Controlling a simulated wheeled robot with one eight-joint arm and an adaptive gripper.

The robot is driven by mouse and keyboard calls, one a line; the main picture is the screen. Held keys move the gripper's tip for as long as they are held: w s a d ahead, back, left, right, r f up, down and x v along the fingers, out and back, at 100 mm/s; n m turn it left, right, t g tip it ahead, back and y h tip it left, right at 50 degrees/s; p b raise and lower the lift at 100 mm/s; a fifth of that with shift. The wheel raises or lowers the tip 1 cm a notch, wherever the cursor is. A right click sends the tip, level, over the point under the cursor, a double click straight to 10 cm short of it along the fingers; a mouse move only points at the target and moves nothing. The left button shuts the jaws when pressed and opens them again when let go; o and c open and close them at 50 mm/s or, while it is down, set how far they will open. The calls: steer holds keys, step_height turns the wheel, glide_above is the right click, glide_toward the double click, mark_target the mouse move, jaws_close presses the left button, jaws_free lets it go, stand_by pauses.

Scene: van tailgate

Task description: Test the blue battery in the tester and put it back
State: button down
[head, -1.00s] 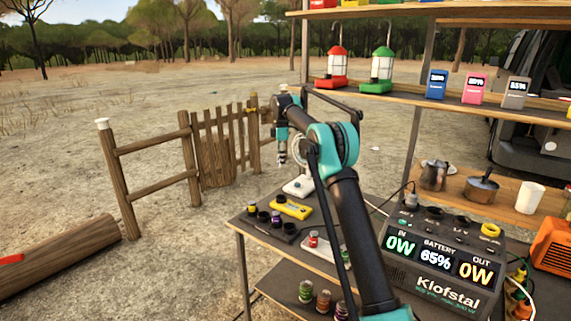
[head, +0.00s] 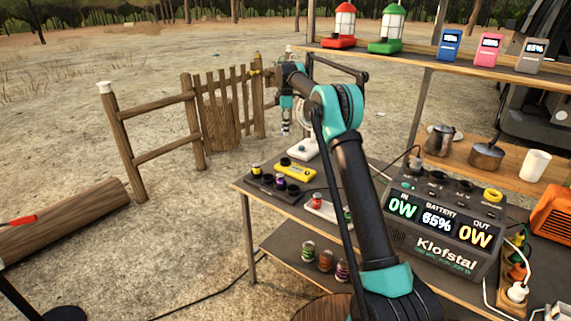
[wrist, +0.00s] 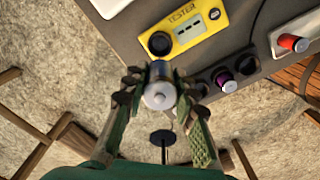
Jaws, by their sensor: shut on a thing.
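My gripper (wrist: 160,100) is shut on the blue battery (wrist: 161,71), seen nearly end-on in the wrist view with its pale metal end towards the camera. In the head view my gripper (head: 286,130) hangs above the table's far left part; the battery is too small there to tell clearly. The yellow tester (head: 295,171) lies on the table below. In the wrist view the tester (wrist: 199,24) shows its label, a small display and a round black socket just beyond the battery. The battery looks apart from the socket, but its height above it is unclear.
A dark battery rack (head: 265,187) holds a yellow battery (head: 256,169) and a purple battery (head: 280,181). Empty black cups show beside the purple one. A pale tray (head: 322,208) with a red battery stands nearer. The power station (head: 440,232) and shelf post stand to the right.

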steer(key=shift+f, duration=5.8)
steer(key=shift+f, duration=0.45)
steer(key=shift+f, duration=0.35)
steer(key=shift+f, duration=0.1)
steer(key=shift+s+f, duration=0.2)
steer(key=shift+f, duration=0.4)
steer(key=c, duration=1.6)
jaws_free()
steer(key=o, duration=0.5)
steer(key=shift+w+f, duration=0.15)
steer(key=shift+f, duration=0.1)
steer(key=shift+r, duration=0.1)
steer(key=shift+r, duration=0.1)
